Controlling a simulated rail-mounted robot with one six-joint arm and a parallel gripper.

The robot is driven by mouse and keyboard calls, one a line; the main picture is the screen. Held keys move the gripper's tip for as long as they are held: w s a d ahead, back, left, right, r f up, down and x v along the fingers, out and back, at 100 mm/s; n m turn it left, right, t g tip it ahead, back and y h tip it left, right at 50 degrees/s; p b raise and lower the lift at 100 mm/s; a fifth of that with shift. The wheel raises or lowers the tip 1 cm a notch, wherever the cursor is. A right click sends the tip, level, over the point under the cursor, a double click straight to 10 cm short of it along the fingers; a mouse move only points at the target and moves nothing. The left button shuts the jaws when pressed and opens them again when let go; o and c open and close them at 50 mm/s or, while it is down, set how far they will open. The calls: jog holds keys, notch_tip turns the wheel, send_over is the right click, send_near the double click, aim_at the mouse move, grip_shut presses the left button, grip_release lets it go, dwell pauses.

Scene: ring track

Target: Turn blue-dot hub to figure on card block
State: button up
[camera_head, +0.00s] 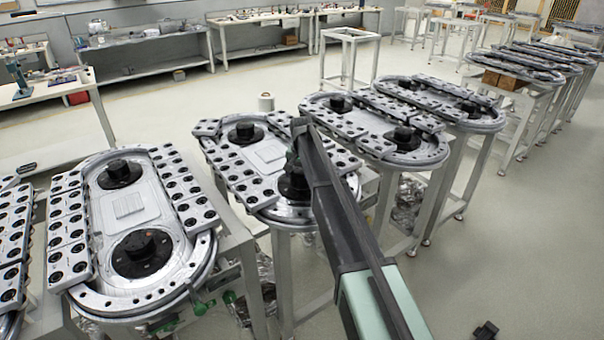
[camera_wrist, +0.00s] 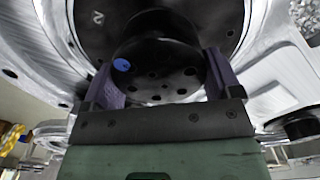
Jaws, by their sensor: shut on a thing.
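The blue-dot hub is a black round hub (camera_wrist: 160,60) with several small holes and a blue dot (camera_wrist: 121,65) at its left in the wrist view. My gripper (camera_wrist: 163,82) is shut on it, one finger on each side. In the head view the hub (camera_head: 287,190) is at the near end of the second ring track from the left, and my arm partly covers it. My gripper (camera_head: 294,165) is mostly hidden there. A pale flat plate (camera_head: 268,156), possibly the card block, lies between this track's two hubs; no figure on it is readable.
A second black hub (camera_head: 244,133) stands at this track's far end. Grey blocks with black holes (camera_head: 240,178) line its sides. Similar tracks (camera_head: 130,290) stand close on both sides. A white mark (camera_wrist: 97,17) shows on the dark disc by the hub. Open floor lies at right.

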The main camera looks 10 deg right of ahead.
aim_at(300, 172)
jog(key=n, duration=0.4)
jog(key=shift+a+n, duration=0.15)
jog(key=shift+n, duration=0.15)
jog(key=n, duration=0.4)
jog(key=shift+a+n, duration=0.1)
jog(key=shift+n, duration=0.2)
jog(key=n, duration=0.4)
jog(key=shift+s+n, duration=0.1)
jog(key=shift+n, duration=0.2)
jog(key=n, duration=0.4)
jog(key=shift+s+a+n, duration=0.1)
jog(key=shift+a+n, duration=0.05)
jog(key=shift+n, duration=0.25)
jog(key=o, duration=0.8)
jog(key=shift+c, duration=0.2)
notch_tip(300, 172, up, 11)
jog(key=p, duration=1)
jog(key=shift+p, duration=0.4)
